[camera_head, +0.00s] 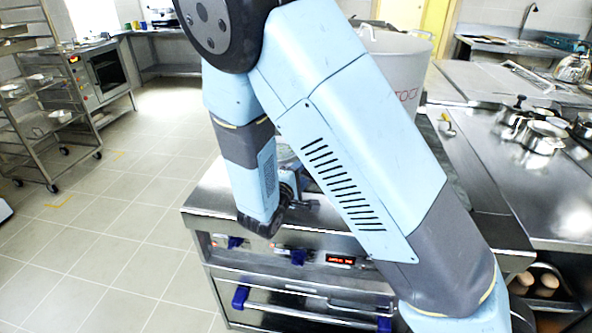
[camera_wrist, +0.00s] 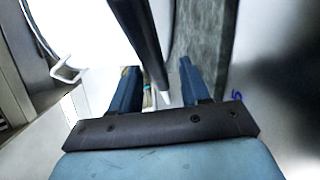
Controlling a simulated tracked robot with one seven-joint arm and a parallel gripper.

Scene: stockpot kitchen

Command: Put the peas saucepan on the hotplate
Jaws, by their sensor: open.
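In the wrist view my gripper (camera_wrist: 160,66) is open, one finger on each side of a dark, bar-like handle (camera_wrist: 143,30). A gap shows beside the right finger; contact at the left finger is unclear. A bright white round shape with a metal rim (camera_wrist: 70,72) fills the upper left, perhaps a pan. In the head view my gripper (camera_head: 298,188) is mostly hidden by my arm, over the steel cooker top (camera_head: 205,200). Saucepans (camera_head: 541,137) stand on the right counter. I cannot tell which pan holds peas, and no hotplate is clearly visible.
A large grey stockpot (camera_head: 402,65) with red lettering stands behind my arm. The cooker front has blue knobs (camera_head: 297,257) and a towel-bar-like handle (camera_head: 300,307). A wire rack (camera_head: 45,110) stands far left.

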